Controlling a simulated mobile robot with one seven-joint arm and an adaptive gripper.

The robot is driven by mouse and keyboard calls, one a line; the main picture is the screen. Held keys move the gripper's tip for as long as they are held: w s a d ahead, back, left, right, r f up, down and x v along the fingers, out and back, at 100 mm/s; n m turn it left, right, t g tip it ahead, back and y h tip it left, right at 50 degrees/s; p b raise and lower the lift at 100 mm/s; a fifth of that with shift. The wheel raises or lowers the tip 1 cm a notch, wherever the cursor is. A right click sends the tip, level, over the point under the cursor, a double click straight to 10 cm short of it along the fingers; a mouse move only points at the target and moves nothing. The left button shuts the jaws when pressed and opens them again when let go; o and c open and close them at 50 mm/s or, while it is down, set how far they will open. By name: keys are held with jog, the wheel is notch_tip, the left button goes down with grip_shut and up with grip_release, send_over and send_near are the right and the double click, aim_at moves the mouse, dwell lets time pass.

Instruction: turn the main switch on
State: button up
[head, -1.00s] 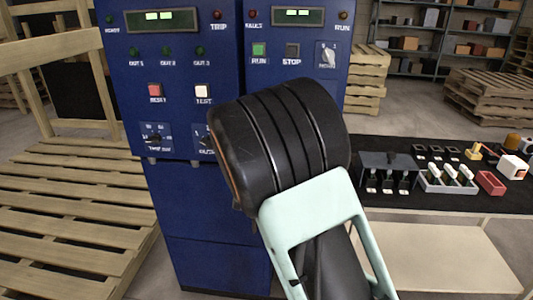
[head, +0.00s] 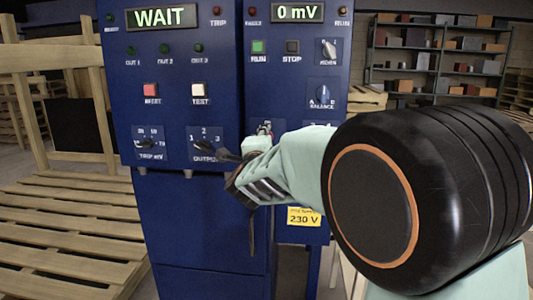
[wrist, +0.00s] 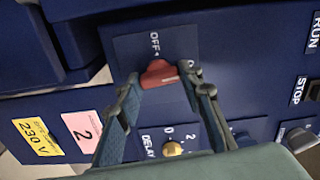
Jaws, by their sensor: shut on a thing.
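The main switch is a red rotary knob (wrist: 158,73) on a dark blue plate of the cabinet front, with an "OFF" mark beside it in the wrist view. My gripper (wrist: 162,80) has a fingertip on each side of the knob and is shut on it. In the head view my gripper (head: 246,144) is at the blue cabinet (head: 205,225), and only a small red part of the switch shows behind it. The knob's exact pointing direction is hard to tell. The left display (head: 162,17) reads "WAIT" and the right display (head: 297,13) reads "0 mV".
A yellow delay knob (wrist: 172,148) sits close to my fingers. The RUN button (head: 258,47), STOP button (head: 292,47) and output selector (head: 204,146) are also near. My arm hides the lower right.

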jog(key=shift+m+b, duration=0.55)
jog(key=shift+m, duration=0.05)
jog(key=o, duration=1.2)
jog(key=shift+c, duration=0.2)
jog(key=shift+s, duration=0.1)
jog(key=s, duration=1.2)
jog(key=shift+a, duration=0.2)
jog(key=shift+r, duration=0.1)
